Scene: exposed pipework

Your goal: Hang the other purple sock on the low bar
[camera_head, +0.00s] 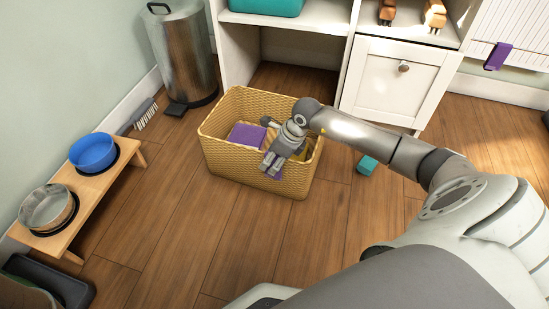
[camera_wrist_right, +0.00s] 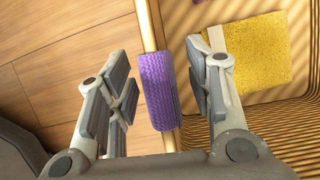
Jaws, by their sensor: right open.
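A purple knitted sock (camera_wrist_right: 158,95) lies draped over the rim of the yellow woven basket (camera_head: 225,160). In the right wrist view it sits between the two spread fingers of my right gripper (camera_wrist_right: 161,78), with gaps on both sides. In the head view my right gripper (camera_head: 273,163) is at the basket's front rim and hides most of this sock. Another purple sock (camera_head: 498,56) hangs at the white slatted rack (camera_head: 520,25) at the upper right. The rack's low bar is hard to make out. My left gripper is not in view.
A purple cloth (camera_head: 246,135) and a yellow cloth (camera_wrist_right: 255,55) lie in the basket. A white cabinet (camera_head: 395,80) stands behind. A bowl stand (camera_head: 75,205) is at the left. The front floor is clear.

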